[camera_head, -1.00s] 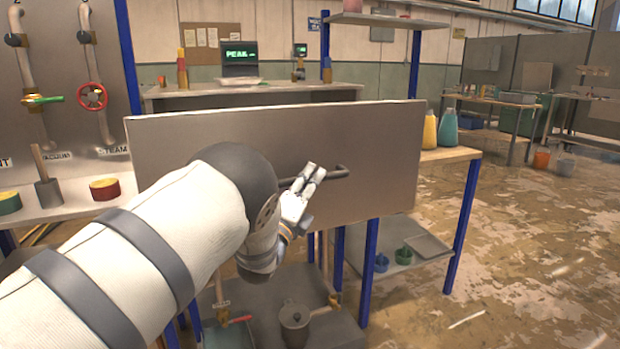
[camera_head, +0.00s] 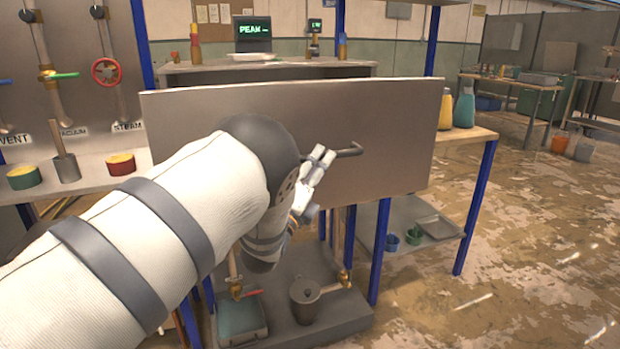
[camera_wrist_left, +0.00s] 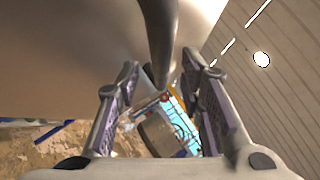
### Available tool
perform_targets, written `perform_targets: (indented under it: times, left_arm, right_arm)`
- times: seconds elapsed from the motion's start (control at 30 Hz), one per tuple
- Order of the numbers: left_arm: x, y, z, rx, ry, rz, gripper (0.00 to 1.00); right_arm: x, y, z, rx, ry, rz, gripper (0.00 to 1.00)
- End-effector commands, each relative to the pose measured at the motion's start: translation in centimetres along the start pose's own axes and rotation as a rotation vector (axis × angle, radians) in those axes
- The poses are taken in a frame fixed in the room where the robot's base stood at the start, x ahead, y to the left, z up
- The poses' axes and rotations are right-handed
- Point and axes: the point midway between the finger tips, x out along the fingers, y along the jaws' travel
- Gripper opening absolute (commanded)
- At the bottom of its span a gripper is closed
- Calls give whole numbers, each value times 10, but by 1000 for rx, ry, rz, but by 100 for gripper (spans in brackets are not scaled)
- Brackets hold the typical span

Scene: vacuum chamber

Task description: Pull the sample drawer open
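The sample drawer's front is a large flat grey panel (camera_head: 400,125) in the head view, with a dark bar handle (camera_head: 350,150) near its middle. My left gripper (camera_head: 322,160) is at the handle and hides part of it. In the left wrist view, the two fingers (camera_wrist_left: 160,75) stand apart, with the dark handle (camera_wrist_left: 162,35) reaching down between their tips. I see no clear contact between fingers and handle. The panel (camera_wrist_left: 70,50) fills the upper left there. My right gripper is in neither view.
Blue posts (camera_head: 478,205) carry the bench. Yellow and teal bottles (camera_head: 464,108) stand right of the panel. A lidded pot (camera_head: 305,298) sits on a lower shelf. Valves and pipes (camera_head: 106,71) line the left wall. Open floor (camera_head: 540,240) lies to the right.

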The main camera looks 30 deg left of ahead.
Motion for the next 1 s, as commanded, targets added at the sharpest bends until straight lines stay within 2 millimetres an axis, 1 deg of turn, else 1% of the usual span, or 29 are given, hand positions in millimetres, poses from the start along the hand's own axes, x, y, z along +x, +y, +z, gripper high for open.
perform_targets:
  times: [0.03,0.1,0.2,0.3,0.4,0.47,0.87,0.93,0.97,1.0]
  left_arm:
    - [-14,2,0,2,2,6,35]
    - [-34,2,-1,2,3,6,35]
    - [-59,2,0,2,2,6,35]
    - [-77,1,0,1,2,4,35]
    - [-87,1,0,1,1,3,35]
    - [-90,0,0,2,1,1,35]
    - [-90,1,0,-1,1,3,35]
    - [-97,12,-2,-42,2,54,35]
    - [-104,22,-4,-82,2,103,35]
    - [-119,40,-9,-159,-1,196,35]
  right_arm:
    - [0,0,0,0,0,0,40]
    - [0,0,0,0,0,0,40]
    - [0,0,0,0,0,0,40]
    - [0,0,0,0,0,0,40]
    - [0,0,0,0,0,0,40]
    - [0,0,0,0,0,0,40]
    - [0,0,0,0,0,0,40]
    - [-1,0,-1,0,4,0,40]
    - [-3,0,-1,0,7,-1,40]
    - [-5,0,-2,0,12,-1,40]
